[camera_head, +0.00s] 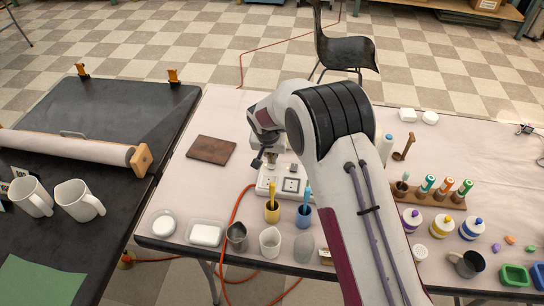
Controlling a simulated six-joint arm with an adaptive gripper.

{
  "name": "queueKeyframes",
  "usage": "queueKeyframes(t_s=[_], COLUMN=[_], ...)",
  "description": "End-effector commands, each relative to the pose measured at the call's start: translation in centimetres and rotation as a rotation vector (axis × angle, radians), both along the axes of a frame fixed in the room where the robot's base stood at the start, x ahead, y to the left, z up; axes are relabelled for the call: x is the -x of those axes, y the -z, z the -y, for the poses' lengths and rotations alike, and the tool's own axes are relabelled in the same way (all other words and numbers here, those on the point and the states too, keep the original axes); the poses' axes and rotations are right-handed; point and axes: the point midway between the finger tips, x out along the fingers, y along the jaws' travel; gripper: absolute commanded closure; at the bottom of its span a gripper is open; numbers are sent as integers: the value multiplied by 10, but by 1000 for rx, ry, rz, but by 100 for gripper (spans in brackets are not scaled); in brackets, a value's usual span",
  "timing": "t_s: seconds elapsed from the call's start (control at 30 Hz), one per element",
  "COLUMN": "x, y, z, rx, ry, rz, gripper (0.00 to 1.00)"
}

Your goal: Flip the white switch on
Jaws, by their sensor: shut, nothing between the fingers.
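A white power strip (264,190) with dark-edged sockets lies on the pale table, left of my forearm. A small dark piece (293,168) shows at its back edge. I cannot make out which part is the white switch or how it is set; my gripper and arm cover some of this area. My gripper (263,160) is shut and empty. It points down over the back left end of the strip; I cannot tell if it touches.
A yellow cup (272,215) and a blue cup (304,220) with brushes stand just in front of the strip. An orange cable (234,208) runs to its left. A brown board (211,150) lies at the left. Pale containers (270,243) line the front edge.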

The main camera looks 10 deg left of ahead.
Motion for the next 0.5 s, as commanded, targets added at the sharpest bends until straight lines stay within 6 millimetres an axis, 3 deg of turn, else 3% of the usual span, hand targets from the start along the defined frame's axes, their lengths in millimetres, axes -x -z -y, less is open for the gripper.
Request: queueKeyframes(t_s=[0.5], x=[14], y=[-1], z=[0], rx=[1], ry=[-1], rz=[-2], gripper=[100])
